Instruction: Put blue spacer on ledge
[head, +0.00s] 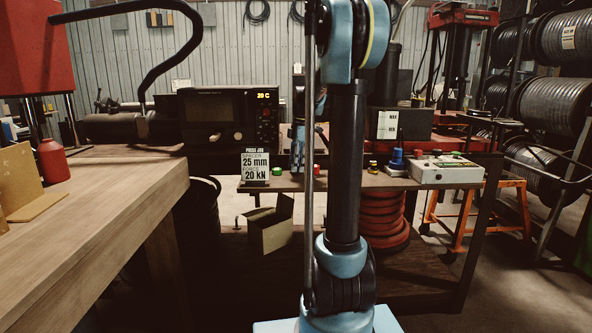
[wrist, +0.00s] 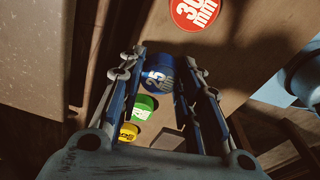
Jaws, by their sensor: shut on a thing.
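The blue spacer (wrist: 157,79), marked 25, sits between the fingers of my gripper (wrist: 164,62) in the wrist view, and the fingers are closed on it. In the head view my gripper (head: 298,168) reaches down to the bench shelf (head: 340,182), behind my own arm; the blue spacer is not clearly visible there. A green spacer (wrist: 143,106) and a yellow one (wrist: 128,132) are below it in the wrist view. A red 30 mm spacer (wrist: 195,12) is above it. I cannot tell whether the blue spacer touches the shelf, or which surface is the ledge.
A sign (head: 255,166) reading 25 mm and 20 kN stands left of my gripper. A control box (head: 445,170) and a blue knob-like part (head: 396,160) are on the right. An open carton (head: 270,230) is below. A wooden bench (head: 90,220) fills the left.

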